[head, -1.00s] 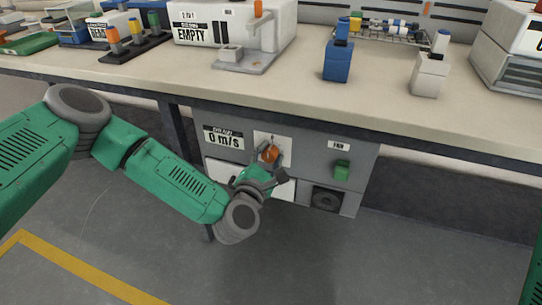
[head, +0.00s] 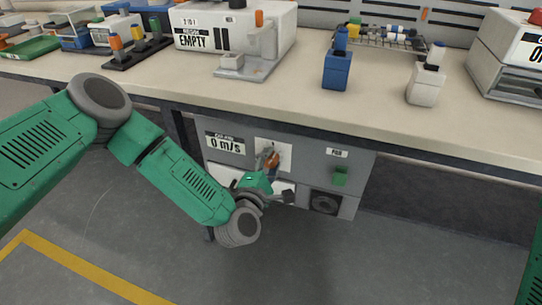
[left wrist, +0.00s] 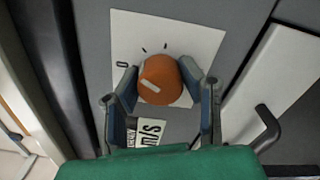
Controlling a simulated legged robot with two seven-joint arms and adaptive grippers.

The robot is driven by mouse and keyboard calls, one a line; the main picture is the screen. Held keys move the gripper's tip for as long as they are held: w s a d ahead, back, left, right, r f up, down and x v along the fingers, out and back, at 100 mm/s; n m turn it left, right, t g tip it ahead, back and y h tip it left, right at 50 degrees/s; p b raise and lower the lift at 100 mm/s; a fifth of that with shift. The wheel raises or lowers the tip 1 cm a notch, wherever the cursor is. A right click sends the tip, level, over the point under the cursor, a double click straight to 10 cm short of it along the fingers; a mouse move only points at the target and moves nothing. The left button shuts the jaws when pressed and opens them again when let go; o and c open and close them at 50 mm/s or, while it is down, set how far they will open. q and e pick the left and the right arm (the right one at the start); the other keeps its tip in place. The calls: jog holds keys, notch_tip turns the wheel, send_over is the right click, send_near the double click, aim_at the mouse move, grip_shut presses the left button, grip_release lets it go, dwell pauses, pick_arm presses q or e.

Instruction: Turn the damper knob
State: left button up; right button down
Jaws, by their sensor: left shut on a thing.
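The damper knob (head: 268,161) is orange and sits on a white plate on the grey panel under the bench. In the left wrist view the knob (left wrist: 161,79) shows a white pointer line, with dial ticks and a "0" on the plate (left wrist: 205,40) around it. My left gripper (left wrist: 160,84) is shut on the knob, one finger on each side. In the head view my left gripper (head: 266,172) partly hides the knob. A display (head: 225,142) left of the knob reads "0 m/s". My right gripper is not in view.
The bench top (head: 300,95) overhangs the panel and holds a machine labelled "EMPTY" (head: 200,40). A black handle (left wrist: 267,122) is near the gripper. The floor in front is clear.

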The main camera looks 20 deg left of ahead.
pick_arm(q)
jog(key=m+p, duration=0.1)
jog(key=m, duration=0.1)
jog(key=m+p, duration=0.1)
jog(key=m, duration=0.1)
jog(key=m+p, duration=0.1)
jog(key=m, duration=0.1)
jog(key=shift+s+a+f+m, duration=0.15)
jog(key=shift+f+m, duration=0.1)
jog(key=shift+m, duration=0.05)
jog(key=m+p, duration=0.3)
jog(key=m, duration=0.2)
jog(key=shift+f+m, duration=0.1)
jog(key=shift+m, duration=0.3)
jog(key=shift+a, duration=0.1)
jog(key=o, duration=1.1)
jog(key=shift+o, duration=0.2)
